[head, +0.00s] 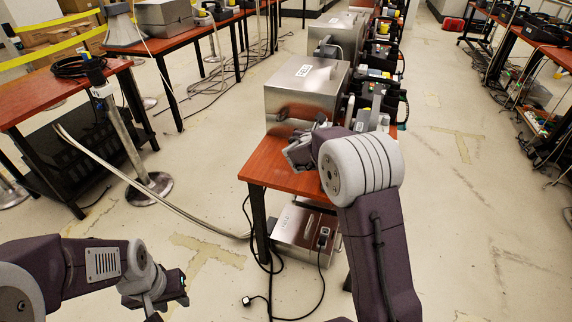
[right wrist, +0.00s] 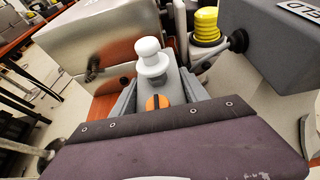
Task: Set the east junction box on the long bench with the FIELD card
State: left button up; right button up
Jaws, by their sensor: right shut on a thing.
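The long bench (head: 272,160) has a red-brown top. A large silver metal box (head: 300,100) with a white label stands at its near end; it also fills the upper left of the right wrist view (right wrist: 100,40). My right gripper (head: 300,150) is low over the bench's near end, by that box. In the right wrist view its fingers are shut on a grey piece (right wrist: 157,88) with a white knob and an orange switch. A dark grey box (right wrist: 265,40) there bears a partly cut-off label; I cannot read it whole. My left gripper (head: 170,292) is away from the bench, its fingertips unclear.
Several phones and devices (head: 378,75) line the bench's right side. A metal case (head: 298,228) with a cable stands under it. A post with a round base (head: 148,188) stands left, by another table (head: 60,97). The right-hand floor is open.

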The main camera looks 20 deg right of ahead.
send_over(286, 163)
notch_tip(286, 163, down, 7)
jog(key=shift+w+r, duration=0.1)
jog(key=shift+r, duration=0.05)
notch_tip(286, 163, down, 4)
jog(key=shift+f+b, duration=0.1)
jog(key=shift+b, duration=1.05)
jog(key=o, duration=1.6)
jog(key=shift+c, duration=0.2)
